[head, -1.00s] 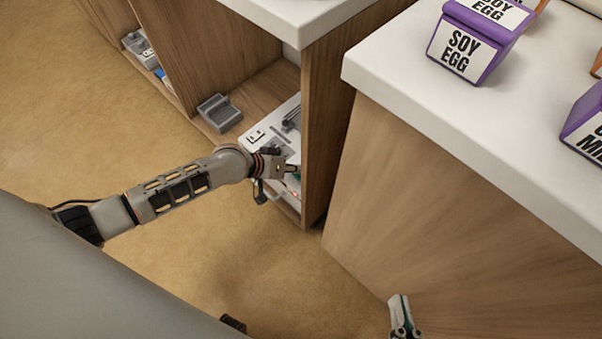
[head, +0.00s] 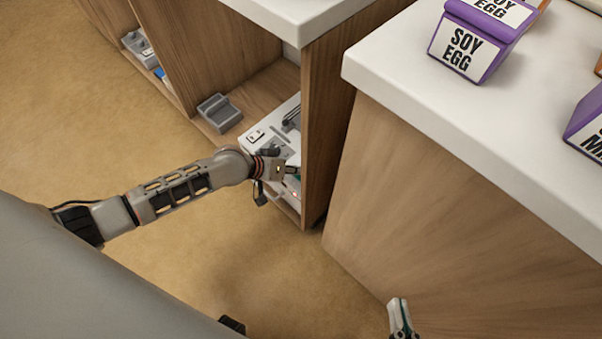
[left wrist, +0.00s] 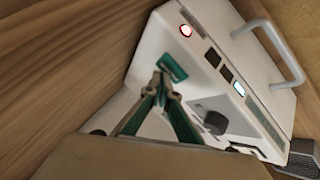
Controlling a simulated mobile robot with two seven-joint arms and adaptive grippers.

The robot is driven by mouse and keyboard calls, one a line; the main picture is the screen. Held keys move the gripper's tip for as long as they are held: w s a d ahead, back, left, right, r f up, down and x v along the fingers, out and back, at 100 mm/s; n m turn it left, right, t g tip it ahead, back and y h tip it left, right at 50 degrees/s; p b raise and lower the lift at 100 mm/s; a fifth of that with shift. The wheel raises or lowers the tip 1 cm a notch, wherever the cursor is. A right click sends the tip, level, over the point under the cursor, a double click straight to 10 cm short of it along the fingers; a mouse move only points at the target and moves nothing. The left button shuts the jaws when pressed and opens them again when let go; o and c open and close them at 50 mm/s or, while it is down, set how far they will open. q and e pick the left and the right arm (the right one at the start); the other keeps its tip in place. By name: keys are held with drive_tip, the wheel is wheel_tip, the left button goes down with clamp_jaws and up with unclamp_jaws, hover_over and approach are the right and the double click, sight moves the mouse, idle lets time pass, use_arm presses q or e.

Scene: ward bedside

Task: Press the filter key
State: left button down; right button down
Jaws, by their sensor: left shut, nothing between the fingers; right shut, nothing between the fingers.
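A white device (head: 256,136) sits on the low shelf of a wooden cabinet, partly hidden by my left arm. In the left wrist view its panel (left wrist: 188,58) shows a red-lit button (left wrist: 185,31), two dark square keys (left wrist: 218,66), a small lit display (left wrist: 239,89), a dark knob (left wrist: 210,115) and a green strip (left wrist: 172,68). I cannot read which one is the filter key. My left gripper (head: 296,171) is shut and empty over the panel, its tips (left wrist: 163,82) close to the green strip; contact cannot be told. My right gripper (head: 400,312) is shut and empty at the bottom edge.
The cabinet's upright side panel (head: 322,130) stands close to the right of my left gripper. A white-topped counter (head: 420,75) holds purple soy egg boxes (head: 466,50). A grey holder (head: 219,113) lies on the low shelf. The floor at left is open.

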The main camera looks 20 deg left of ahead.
use_arm(q)
drive_tip(key=shift+f, duration=0.45)
use_arm(e)
drive_tip(key=shift+s+f, duration=0.15)
drive_tip(key=shift+f, duration=0.1)
use_arm(q)
drive_tip(key=shift+r, duration=0.15)
use_arm(e)
drive_tip(key=shift+r, duration=0.1)
idle(0.3)
use_arm(q)
drive_tip(key=shift+r+p, duration=0.4)
drive_tip(key=shift+r, duration=0.35)
use_arm(e)
drive_tip(key=shift+w+r, duration=0.3)
drive_tip(key=shift+r, duration=0.25)
drive_tip(key=shift+w+r, duration=0.25)
drive_tip(key=shift+r, duration=0.25)
